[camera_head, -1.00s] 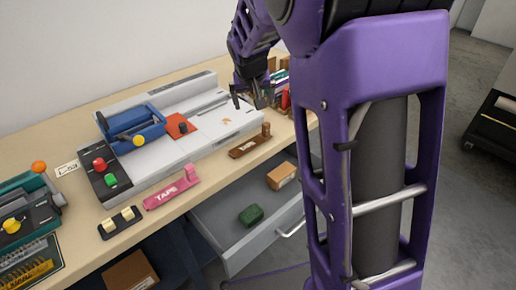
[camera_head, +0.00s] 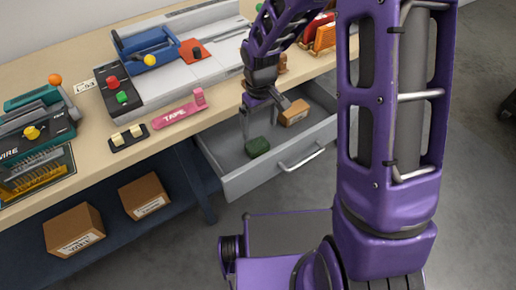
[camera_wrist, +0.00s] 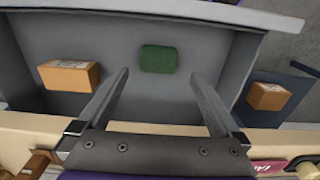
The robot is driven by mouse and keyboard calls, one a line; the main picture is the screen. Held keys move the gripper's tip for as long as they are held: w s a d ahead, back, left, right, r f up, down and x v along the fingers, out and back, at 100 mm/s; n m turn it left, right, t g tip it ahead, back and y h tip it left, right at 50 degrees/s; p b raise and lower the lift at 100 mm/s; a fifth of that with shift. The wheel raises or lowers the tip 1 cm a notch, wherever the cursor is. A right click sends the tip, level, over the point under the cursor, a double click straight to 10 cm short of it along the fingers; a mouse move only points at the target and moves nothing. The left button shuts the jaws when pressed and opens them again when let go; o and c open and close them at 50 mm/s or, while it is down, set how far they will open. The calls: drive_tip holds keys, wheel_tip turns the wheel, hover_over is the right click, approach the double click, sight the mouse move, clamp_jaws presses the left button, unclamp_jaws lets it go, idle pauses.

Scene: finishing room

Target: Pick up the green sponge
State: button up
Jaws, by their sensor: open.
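The green sponge (camera_head: 257,147) lies on the floor of the open grey drawer (camera_head: 240,185). In the wrist view the sponge (camera_wrist: 158,58) shows whole, between and beyond the two fingertips. My gripper (camera_head: 258,130) points down over the drawer in the head view, its fingers above and close to the sponge. In the wrist view my gripper (camera_wrist: 160,75) is open, with nothing between its fingers. I cannot tell the exact height of the fingertips over the sponge.
A small cardboard box (camera_head: 294,112) shares the drawer, beside my gripper. The workbench edge (camera_head: 215,118) lies just behind the drawer. A pink tape dispenser (camera_head: 179,109) sits on the bench. Two cardboard boxes, one of them here (camera_head: 145,196), stand on the lower shelf.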

hover_over(259, 146)
drive_tip(key=f, duration=0.4)
drive_tip(key=shift+s+d+f+b, duration=0.1)
drive_tip(key=shift+s+f+b, duration=0.2)
drive_tip(key=shift+f+b, duration=0.05)
drive_tip(key=f, duration=0.3)
drive_tip(key=f+b, duration=0.1)
drive_tip(key=f, duration=0.1)
drive_tip(key=shift+w+f, duration=0.1)
drive_tip(key=shift+w, duration=0.25)
drive_tip(key=c, duration=1.1)
drive_tip(key=shift+o, duration=0.2)
wheel_tip(259, 146, up, 10)
drive_tip(key=p, duration=0.2)
